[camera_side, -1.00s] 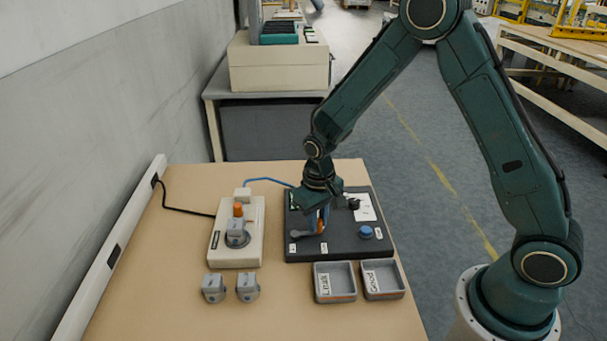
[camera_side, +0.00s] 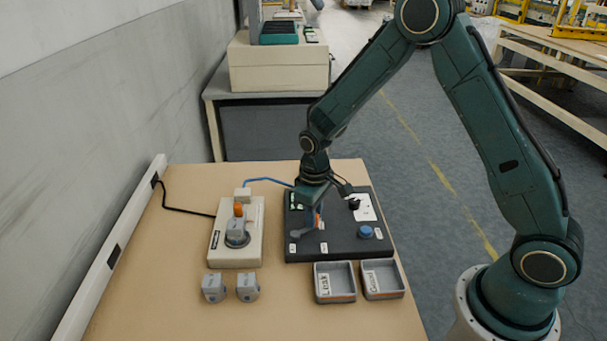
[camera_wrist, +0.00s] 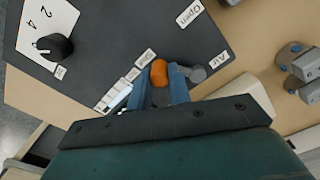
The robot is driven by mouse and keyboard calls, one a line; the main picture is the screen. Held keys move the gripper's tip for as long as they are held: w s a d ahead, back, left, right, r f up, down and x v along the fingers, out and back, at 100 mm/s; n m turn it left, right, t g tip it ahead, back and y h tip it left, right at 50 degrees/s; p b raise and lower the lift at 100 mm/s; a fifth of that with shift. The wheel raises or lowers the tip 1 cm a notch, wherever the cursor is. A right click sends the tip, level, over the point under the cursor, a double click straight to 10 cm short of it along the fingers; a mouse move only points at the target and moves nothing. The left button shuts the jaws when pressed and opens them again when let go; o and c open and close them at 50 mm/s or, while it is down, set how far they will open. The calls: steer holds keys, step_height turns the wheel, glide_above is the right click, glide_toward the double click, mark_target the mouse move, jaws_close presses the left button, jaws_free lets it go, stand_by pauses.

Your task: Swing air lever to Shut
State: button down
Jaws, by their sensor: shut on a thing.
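The air lever has a grey arm (camera_side: 302,233) and an orange knob (camera_wrist: 168,73). It sits on the front left of the dark panel (camera_side: 345,246). My gripper (camera_side: 317,213) is low over the panel with its blue fingers shut on the orange knob. The wrist view shows the knob between the two fingertips (camera_wrist: 166,80). In that view the "Air" label (camera_wrist: 222,58) lies beside the lever's grey pivot end, and the "Open" label (camera_wrist: 190,13) lies apart from the knob. Small white labels (camera_wrist: 147,58) lie close by the fingers; their text is hard to read.
The panel also carries a black dial (camera_side: 354,204) and a blue button (camera_side: 366,231). Two grey trays (camera_side: 334,296) stand in front. A cream fixture (camera_side: 221,249) holds a grey, orange-topped part, with two loose grey parts (camera_side: 214,288) before it. The front left tabletop is clear.

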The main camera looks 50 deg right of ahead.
steer(key=c, duration=1.3)
jaws_free()
steer(key=shift+r, duration=0.15)
step_height(320, 180, up, 14)
steer(key=shift+f, duration=0.2)
steer(key=s+r+m+t, duration=0.1)
steer(key=s+r+t, duration=0.2)
steer(key=s+r, duration=0.7)
steer(key=s+d+r+m+t, duration=0.1)
steer(key=s+r+t, duration=0.1)
steer(key=s, duration=1.2)
steer(key=shift+s+r+m+t, duration=0.3)
steer(key=shift+s, duration=0.1)
